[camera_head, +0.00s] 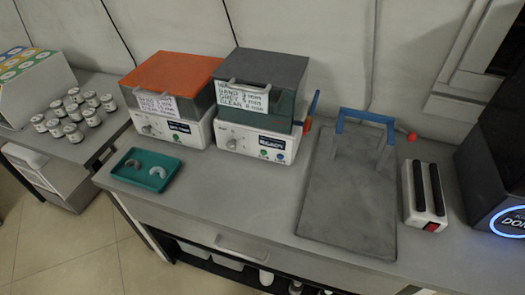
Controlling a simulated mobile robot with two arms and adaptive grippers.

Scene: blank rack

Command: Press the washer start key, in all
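Two boxy machines stand side by side at the back of the bench. The left machine (160,127) has a white base, a knob, a dark display, small round keys and an orange lid (173,72). The right machine (228,138) has a similar white front, with a knob, a dark display (272,143) and small coloured keys (263,153) below it. Its lid is dark grey over a green-tinted body. Both lids are down and carry handwritten labels. I cannot tell for certain which one is the washer. Neither of my grippers is in view.
A teal tray (127,178) with two curved pieces sits at the front left. A grey board (350,210) with a blue handle (365,116) lies right, beside a white two-slot box (409,205). A black machine stands far right. Small jars (73,133) stand left.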

